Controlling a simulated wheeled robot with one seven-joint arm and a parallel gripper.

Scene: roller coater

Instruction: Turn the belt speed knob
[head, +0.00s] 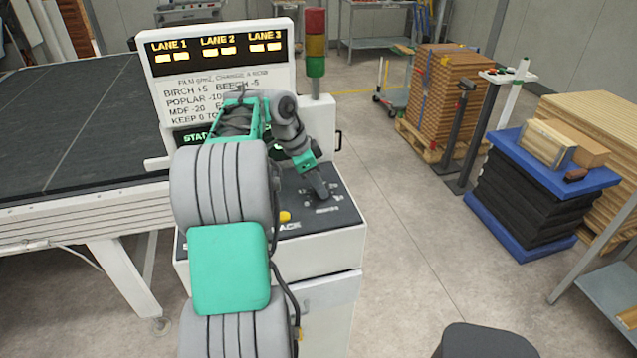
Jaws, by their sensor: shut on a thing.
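My gripper (322,192) points down onto the right part of the dark control panel (340,218) on top of the white console. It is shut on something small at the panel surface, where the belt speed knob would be. The knob itself is hidden by the gripper and too small to make out. A few small pale controls and markings show on the panel just right of and below the fingertips. A yellow button (285,216) sits on the panel to the left of the gripper.
A display board (222,75) with lane readouts stands behind my arm. A red, yellow and green signal tower (316,45) rises beside it. A dark conveyor belt (75,130) lies left.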

